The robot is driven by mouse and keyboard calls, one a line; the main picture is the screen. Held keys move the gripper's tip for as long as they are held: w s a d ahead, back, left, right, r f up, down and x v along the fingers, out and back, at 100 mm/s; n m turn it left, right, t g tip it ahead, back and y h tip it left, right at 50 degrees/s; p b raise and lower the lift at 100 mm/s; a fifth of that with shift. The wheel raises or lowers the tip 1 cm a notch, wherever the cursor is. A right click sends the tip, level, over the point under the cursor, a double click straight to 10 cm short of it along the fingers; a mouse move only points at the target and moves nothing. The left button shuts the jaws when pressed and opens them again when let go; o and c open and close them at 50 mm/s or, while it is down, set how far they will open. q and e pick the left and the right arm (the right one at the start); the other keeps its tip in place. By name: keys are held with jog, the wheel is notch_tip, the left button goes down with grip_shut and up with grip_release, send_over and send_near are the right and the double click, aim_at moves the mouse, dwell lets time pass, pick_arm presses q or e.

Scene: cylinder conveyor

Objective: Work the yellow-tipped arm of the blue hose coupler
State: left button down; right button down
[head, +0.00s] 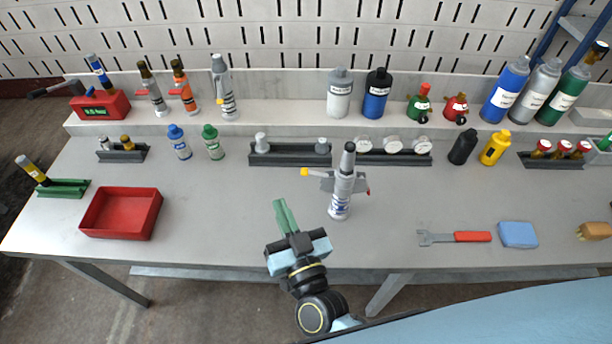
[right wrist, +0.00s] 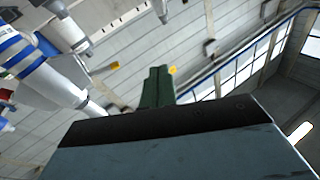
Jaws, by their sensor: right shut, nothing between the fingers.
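The hose coupler (head: 341,197) stands upright on the bench, grey-white with blue markings and a dark top. Its yellow-tipped arm (head: 318,173) sticks out to the left near the upper body, and a small red part shows on its right side. My right gripper (head: 281,214) is shut and empty, its green fingers in front and to the left of the coupler, apart from it. In the right wrist view the shut fingers (right wrist: 157,88) point up, and the coupler (right wrist: 38,70) with blue bands is at the left. Small yellow spots show near the fingers there. My left gripper is out of view.
A red tray (head: 121,235) lies at the left. A dark rack (head: 285,157) stands behind the coupler. A red-handled wrench (head: 455,237) and a blue block (head: 517,234) lie at the right. Bottles and other couplers line the back shelf. Bench between tray and coupler is clear.

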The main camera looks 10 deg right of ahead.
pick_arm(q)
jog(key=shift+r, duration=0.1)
pick_arm(e)
jog(key=shift+s+d+r+m+t+h, duration=0.1)
jog(key=shift+s+d+r+m+h, duration=0.3)
jog(key=shift+m+h, duration=1.15)
jog(key=shift+s+d+r+m+t+h, duration=0.1)
jog(key=shift+s+d+m+h, duration=0.55)
jog(key=shift+h, duration=1.55)
jog(key=shift+s+d+r+m+t+h, duration=0.1)
jog(key=shift+s+d+r+m+h, duration=0.15)
jog(key=shift+d+m+h, duration=0.95)
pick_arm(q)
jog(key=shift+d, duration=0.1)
pick_arm(e)
jog(key=shift+a+h, duration=0.4)
jog(key=shift+h, duration=0.25)
